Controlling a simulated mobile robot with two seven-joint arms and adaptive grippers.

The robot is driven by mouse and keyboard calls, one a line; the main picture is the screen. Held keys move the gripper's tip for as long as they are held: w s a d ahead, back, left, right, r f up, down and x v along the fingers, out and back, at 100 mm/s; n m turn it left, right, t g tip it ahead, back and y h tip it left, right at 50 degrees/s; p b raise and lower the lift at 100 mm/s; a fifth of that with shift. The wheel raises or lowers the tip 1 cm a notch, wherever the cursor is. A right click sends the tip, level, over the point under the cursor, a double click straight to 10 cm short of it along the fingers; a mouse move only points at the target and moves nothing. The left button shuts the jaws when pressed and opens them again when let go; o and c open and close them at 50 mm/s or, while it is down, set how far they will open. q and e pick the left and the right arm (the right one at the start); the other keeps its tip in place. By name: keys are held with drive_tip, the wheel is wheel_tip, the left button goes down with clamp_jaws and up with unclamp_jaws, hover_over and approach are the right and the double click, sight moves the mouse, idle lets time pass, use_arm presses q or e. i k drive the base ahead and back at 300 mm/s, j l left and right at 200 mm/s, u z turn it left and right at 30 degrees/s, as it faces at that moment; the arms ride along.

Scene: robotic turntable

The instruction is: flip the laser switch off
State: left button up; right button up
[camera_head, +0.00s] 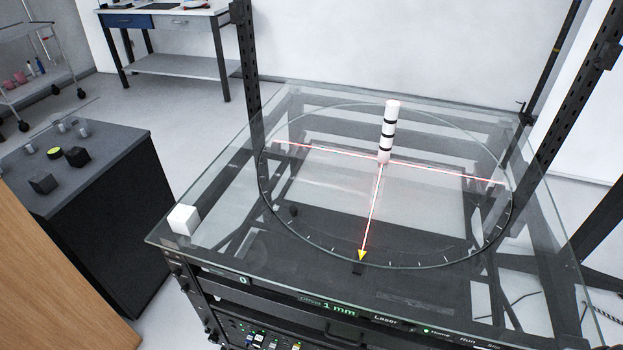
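The label "Laser" (385,318) is on the dark front control strip (300,297) of the turntable rig. The switch itself is too small to make out, so I cannot tell its position. Bright red laser lines (371,215) cross the round glass turntable (440,225); one runs to a yellow arrow marker (361,255) at the front rim. A white cylinder with black bands (390,130) stands upright where the lines meet. Neither of my grippers is in view.
Black uprights (249,80) rise around the rig. A dark cabinet (110,215) with small objects stands left, beside a wooden panel (50,290). A workbench (170,22) stands behind. Floor shows between cabinet and rig.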

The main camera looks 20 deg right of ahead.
sight(411, 328)
drive_tip(key=k+z, duration=0.25)
drive_tip(key=z, duration=0.15)
drive_tip(key=k+z, duration=0.35)
drive_tip(key=i+l, duration=0.05)
